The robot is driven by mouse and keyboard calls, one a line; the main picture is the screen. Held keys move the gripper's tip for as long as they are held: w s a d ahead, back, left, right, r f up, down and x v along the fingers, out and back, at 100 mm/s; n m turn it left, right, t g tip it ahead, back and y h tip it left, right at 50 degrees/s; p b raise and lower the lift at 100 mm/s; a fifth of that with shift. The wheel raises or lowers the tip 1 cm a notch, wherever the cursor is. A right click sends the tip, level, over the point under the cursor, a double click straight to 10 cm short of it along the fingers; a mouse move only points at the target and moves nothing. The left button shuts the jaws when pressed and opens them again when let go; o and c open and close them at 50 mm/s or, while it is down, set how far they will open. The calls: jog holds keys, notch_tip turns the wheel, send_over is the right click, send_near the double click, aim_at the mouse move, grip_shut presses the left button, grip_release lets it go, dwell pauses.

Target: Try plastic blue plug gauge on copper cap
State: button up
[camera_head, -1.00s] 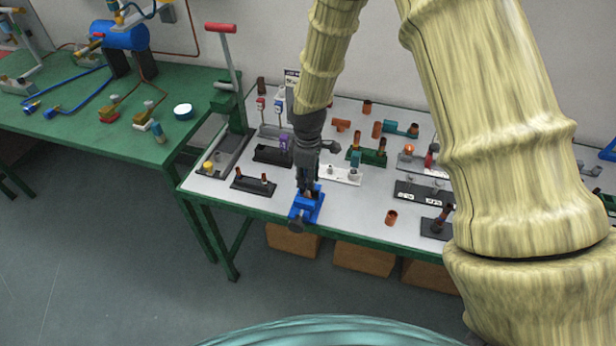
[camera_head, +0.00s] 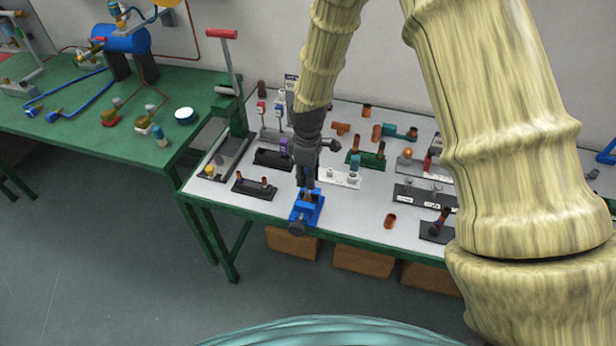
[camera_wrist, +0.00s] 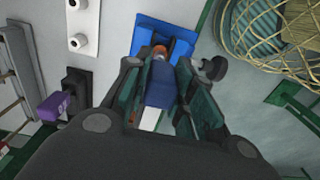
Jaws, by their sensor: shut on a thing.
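My gripper (camera_head: 308,184) points down over the blue vise (camera_head: 306,211) at the front edge of the grey-topped table. In the wrist view, my gripper (camera_wrist: 166,90) is shut on the blue plug gauge (camera_wrist: 160,84), a dark blue block between the green-padded fingers. The copper cap (camera_wrist: 159,51) shows as an orange rim just beyond the gauge's end, against the vise (camera_wrist: 180,47). The gauge and cap line up closely in this view. I cannot tell whether they touch or whether the gauge is inside the cap. The fingers hide most of the gauge in the head view.
A black holder with two copper pieces (camera_head: 254,186) stands left of the vise. A white fixture (camera_head: 341,178) and a green fixture (camera_head: 367,160) stand behind it to the right. A loose copper ring (camera_head: 390,220) lies on the right. The tabletop between vise and ring is clear.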

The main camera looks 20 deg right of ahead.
jog(key=shift+r, duration=0.25)
jog(key=shift+r+p, duration=1.55)
jog(key=shift+r, duration=0.45)
